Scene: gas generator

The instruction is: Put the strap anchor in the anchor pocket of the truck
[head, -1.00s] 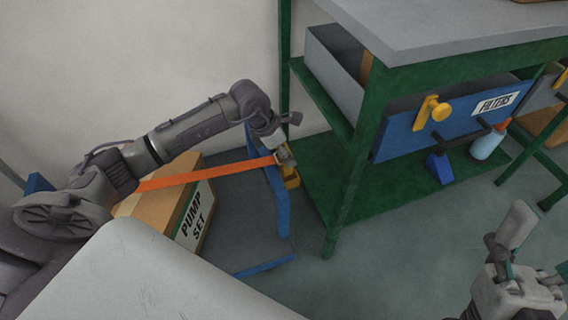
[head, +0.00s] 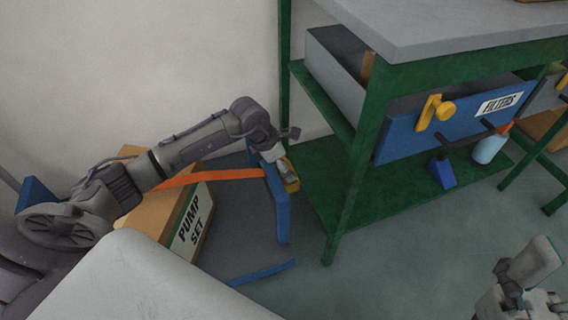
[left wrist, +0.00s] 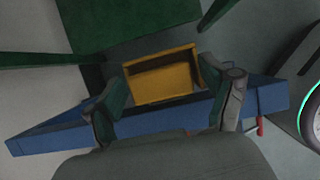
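The orange strap (head: 210,177) runs from beside the pump set box to the blue bar of the truck (head: 277,205). I cannot make out the strap anchor at its end. The yellow anchor pocket (head: 291,174) is on the far side of the bar; it also shows in the left wrist view (left wrist: 160,84), with a dark hollow. My left gripper (head: 280,165) is at the pocket. In the left wrist view its fingers (left wrist: 168,105) are spread, with the pocket and the blue bar (left wrist: 165,117) seen between them. My right gripper (head: 515,285) is at the lower right, partly cut off.
A box marked PUMP SET (head: 190,225) lies on the truck. A green bench (head: 335,190) with a lower shelf stands close right of the pocket. Open floor (head: 400,260) lies in front.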

